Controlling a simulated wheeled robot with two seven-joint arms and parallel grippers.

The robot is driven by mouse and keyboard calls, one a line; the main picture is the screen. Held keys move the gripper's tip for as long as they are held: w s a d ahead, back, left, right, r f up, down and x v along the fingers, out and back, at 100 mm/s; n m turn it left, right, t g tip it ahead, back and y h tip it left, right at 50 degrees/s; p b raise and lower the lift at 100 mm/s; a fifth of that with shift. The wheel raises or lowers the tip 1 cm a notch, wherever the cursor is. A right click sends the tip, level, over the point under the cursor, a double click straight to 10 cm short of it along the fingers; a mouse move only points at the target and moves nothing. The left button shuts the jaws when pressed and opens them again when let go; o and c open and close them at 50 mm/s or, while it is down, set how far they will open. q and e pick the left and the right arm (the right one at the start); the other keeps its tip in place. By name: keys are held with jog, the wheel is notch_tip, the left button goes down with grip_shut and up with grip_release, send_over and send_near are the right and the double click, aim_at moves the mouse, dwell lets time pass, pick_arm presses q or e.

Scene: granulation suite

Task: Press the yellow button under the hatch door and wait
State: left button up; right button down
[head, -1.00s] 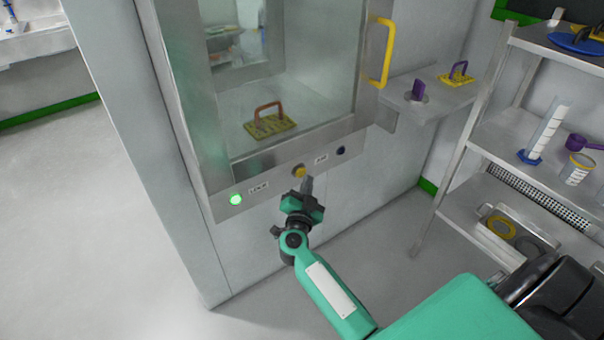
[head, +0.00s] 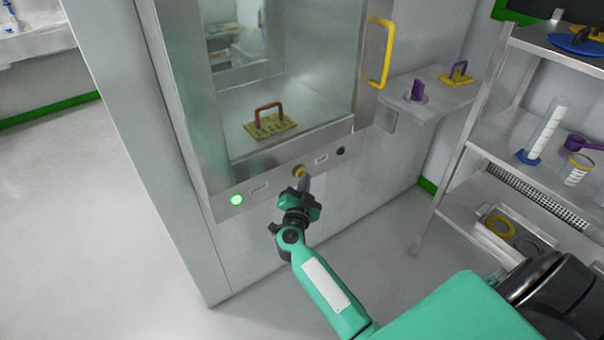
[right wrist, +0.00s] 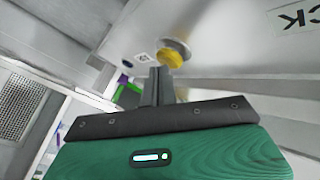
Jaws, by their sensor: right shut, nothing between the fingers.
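The yellow button (head: 299,171) sits on the metal panel below the hatch door (head: 285,105). It also shows in the right wrist view (right wrist: 173,58), in a round metal collar. My right gripper (head: 304,183) is shut and empty. Its fingertips (right wrist: 160,72) are right by the button; I cannot tell whether they touch it. The hatch door looks closed, with a yellow handle (head: 382,52) on its right side. Behind the glass lies a yellow plate with a brown handle (head: 268,121). My left gripper is not in view.
A green lamp (head: 236,199) glows on the panel's left, and a dark blue button (head: 340,151) is on its right. A small side shelf (head: 428,105) holds purple-handled items. A metal rack (head: 480,130) with labware stands at the right. The floor at left is clear.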

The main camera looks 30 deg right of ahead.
jog(key=shift+w, duration=0.3)
jog(key=shift+s, duration=0.1)
dwell(0.4)
jog(key=shift+s+p, duration=0.75)
jog(key=shift+s, duration=0.1)
jog(key=s+p, duration=0.2)
jog(key=s, duration=0.3)
jog(key=shift+d+p, duration=0.25)
jog(key=shift+p, duration=0.15)
